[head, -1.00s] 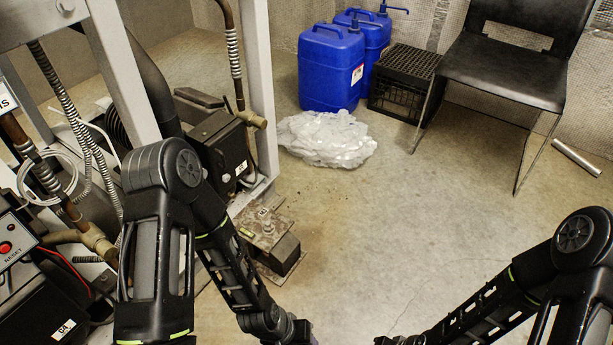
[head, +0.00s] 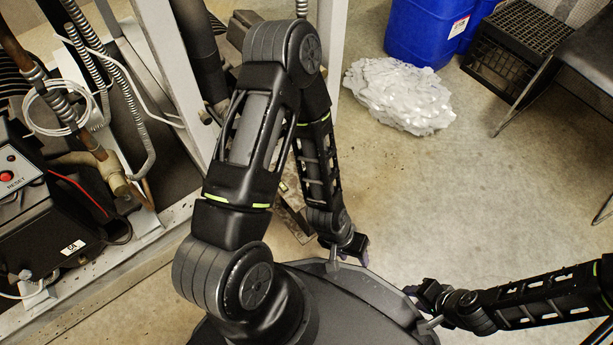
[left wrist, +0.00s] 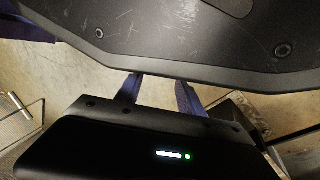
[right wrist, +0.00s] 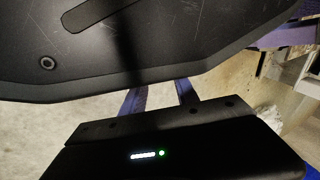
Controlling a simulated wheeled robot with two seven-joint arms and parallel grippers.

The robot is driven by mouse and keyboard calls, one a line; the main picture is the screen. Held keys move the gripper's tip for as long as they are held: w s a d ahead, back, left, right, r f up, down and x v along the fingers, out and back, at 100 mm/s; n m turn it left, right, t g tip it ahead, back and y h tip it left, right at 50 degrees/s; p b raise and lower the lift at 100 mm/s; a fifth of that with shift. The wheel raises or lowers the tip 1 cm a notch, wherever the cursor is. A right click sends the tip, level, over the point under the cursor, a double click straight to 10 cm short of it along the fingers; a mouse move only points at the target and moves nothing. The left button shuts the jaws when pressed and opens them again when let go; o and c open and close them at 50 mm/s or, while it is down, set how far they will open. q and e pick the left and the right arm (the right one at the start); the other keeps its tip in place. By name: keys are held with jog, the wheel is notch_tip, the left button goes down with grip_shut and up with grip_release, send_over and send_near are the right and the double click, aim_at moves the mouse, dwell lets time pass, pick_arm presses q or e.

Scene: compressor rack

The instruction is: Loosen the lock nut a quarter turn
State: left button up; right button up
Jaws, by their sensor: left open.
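I cannot make out the lock nut in any view. A brass fitting (head: 115,178) on a copper pipe is at the left of the head view, beside the black control box (head: 40,225). My left gripper (head: 350,254) hangs low near the front of my base, well right of the rack. Its two fingers stand apart and empty in the left wrist view (left wrist: 160,90). My right gripper (head: 425,297) is low on the other side of my base, away from the rack. Its fingers also stand apart and empty in the right wrist view (right wrist: 160,92).
Grey rack posts (head: 165,75) and a bottom rail (head: 165,225) frame the machinery at left. Crumpled clear plastic (head: 400,95), a blue jug (head: 425,35), a black crate (head: 510,50) and a chair (head: 590,50) stand at upper right. The concrete floor (head: 480,190) between is clear.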

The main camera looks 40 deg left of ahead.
pick_arm(q)
jog(key=shift+o, duration=0.4)
jog(key=w+a+r+y+p, duration=0.1)
jog(key=w+a+r+p, duration=0.1)
jog(key=a, duration=0.4)
jog(key=w+a+r+m+y+p, duration=0.1)
jog(key=w+a+p, duration=0.1)
jog(key=w+a, duration=0.3)
jog(key=shift+a+r+g+p, duration=0.3)
jog(key=shift+a+r+g, duration=0.1)
jog(key=shift+a, duration=0.65)
jog(key=shift+m+g+y, duration=0.4)
jog(key=shift+m+y, duration=0.4)
jog(key=w+a+r, duration=0.1)
jog(key=a, duration=0.2)
jog(key=w+a+r+p, duration=0.1)
jog(key=a+r, duration=0.1)
jog(key=a, duration=0.1)
jog(key=w+a+r+p, duration=0.1)
jog(key=w+a+r, duration=0.1)
jog(key=a, duration=0.2)
jog(key=shift+w+r, duration=0.1)
jog(key=shift+a, duration=0.2)
notch_tip(320, 180, down, 8)
jog(key=b, duration=0.3)
jog(key=shift+d+b, duration=0.1)
jog(key=shift+b, duration=0.2)
jog(key=shift+c, duration=0.2)
grip_shut()
